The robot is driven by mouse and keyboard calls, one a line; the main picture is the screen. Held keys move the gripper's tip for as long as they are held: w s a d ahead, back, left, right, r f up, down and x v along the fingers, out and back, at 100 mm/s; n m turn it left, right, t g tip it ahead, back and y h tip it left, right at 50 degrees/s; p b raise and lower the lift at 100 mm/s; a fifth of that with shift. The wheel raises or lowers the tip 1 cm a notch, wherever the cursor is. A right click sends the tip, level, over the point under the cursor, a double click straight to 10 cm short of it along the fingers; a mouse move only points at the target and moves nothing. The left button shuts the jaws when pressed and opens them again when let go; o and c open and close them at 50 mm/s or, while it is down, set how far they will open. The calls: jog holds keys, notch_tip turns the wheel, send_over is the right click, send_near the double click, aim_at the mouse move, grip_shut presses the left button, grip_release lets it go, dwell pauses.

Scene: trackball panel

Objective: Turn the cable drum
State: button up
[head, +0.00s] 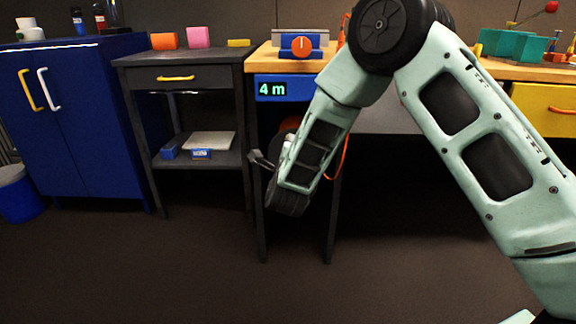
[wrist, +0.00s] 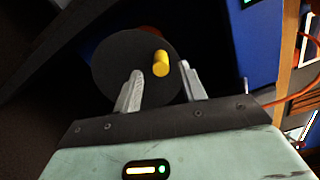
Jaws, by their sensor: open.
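The cable drum shows in the wrist view as a dark round disc (wrist: 115,62) with a yellow handle (wrist: 160,58) standing out from its face. My gripper (wrist: 161,71) is open, with its two pale fingers on either side of the yellow handle. I cannot tell whether either finger touches it. In the head view my gripper (head: 260,160) is below the worktop, and my arm hides most of the drum. A bit of orange (head: 290,123) shows behind my arm, probably part of the drum.
A blue display (head: 285,88) reads "4 m" under the worktop edge. An orange cable (head: 344,158) hangs close to my arm's right side. A dark shelf unit (head: 185,80) and a blue cabinet (head: 85,130) stand to the left. The floor in front is clear.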

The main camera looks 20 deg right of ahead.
jog(key=p+v, duration=0.2)
jog(key=v, duration=1)
jog(key=shift+s, duration=0.4)
jog(key=shift+a, duration=0.1)
